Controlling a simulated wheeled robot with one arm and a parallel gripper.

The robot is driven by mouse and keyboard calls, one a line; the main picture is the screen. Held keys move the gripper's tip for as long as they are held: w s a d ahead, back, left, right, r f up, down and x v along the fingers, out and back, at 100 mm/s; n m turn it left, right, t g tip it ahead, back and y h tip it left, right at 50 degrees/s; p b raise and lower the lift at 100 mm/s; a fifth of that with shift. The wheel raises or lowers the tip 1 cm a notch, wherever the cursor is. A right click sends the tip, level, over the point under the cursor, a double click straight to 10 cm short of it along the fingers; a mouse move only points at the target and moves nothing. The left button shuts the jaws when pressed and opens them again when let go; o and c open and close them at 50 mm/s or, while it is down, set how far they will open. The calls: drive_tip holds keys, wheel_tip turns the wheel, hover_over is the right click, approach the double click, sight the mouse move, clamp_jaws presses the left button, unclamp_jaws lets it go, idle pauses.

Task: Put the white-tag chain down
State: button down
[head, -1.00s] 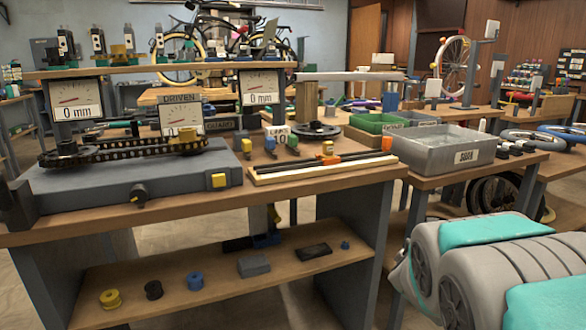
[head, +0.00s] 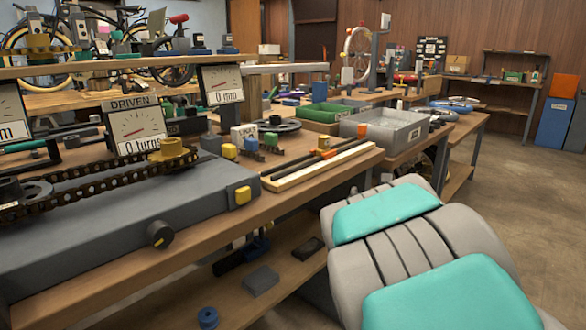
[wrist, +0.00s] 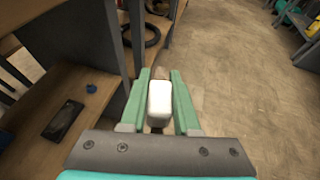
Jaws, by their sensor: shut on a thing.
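My gripper (wrist: 159,78) shows in the wrist view, its two green fingers shut around a white block-like tag (wrist: 159,101). I take this tag to be that of the white-tag chain; its chain links are hidden or too small to make out. The held piece is in the air, with the floor and a bench edge beyond it. In the head view my gripper and the held piece are out of sight.
The main bench (head: 215,218) carries a chain rig (head: 110,190) and small tagged pieces (head: 251,145). A grey bin (head: 385,135) and a green bin (head: 322,112) stand behind right. A dark block (wrist: 63,121) lies on the lower shelf (wrist: 90,125). Floor (wrist: 225,75) right is clear.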

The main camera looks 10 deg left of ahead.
drive_tip(key=shift+w+d+r+m+g, duration=0.15)
drive_tip(key=shift+d+r, duration=0.1)
drive_tip(key=shift+r, duration=0.5)
drive_tip(key=shift+s+d+r+m+g, duration=0.15)
drive_tip(key=shift+d+r, duration=0.1)
drive_tip(key=shift+r, duration=0.5)
drive_tip(key=s+r+m+g+h+p, duration=0.1)
drive_tip(key=s+r+m+h, duration=0.15)
drive_tip(key=r, duration=0.65)
drive_tip(key=s+r+m+g+h+p, duration=0.1)
drive_tip(key=s+r+m+g+h, duration=0.15)
drive_tip(key=r, duration=0.65)
drive_tip(key=n+t+y+p, duration=0.2)
drive_tip(key=n, duration=0.1)
approach(323, 156)
drive_tip(key=d+r, duration=0.2)
drive_tip(key=r, duration=0.1)
drive_tip(key=shift+w+d, duration=0.2)
drive_tip(key=shift+d, duration=0.2)
drive_tip(key=shift+w+a+f+p, duration=0.1)
drive_tip(key=shift+w+a+p, duration=0.35)
drive_tip(key=shift+w+a, duration=0.9)
drive_tip(key=shift+d+f, duration=0.1)
drive_tip(key=shift+f, duration=1.7)
drive_tip(key=shift+f, duration=0.1)
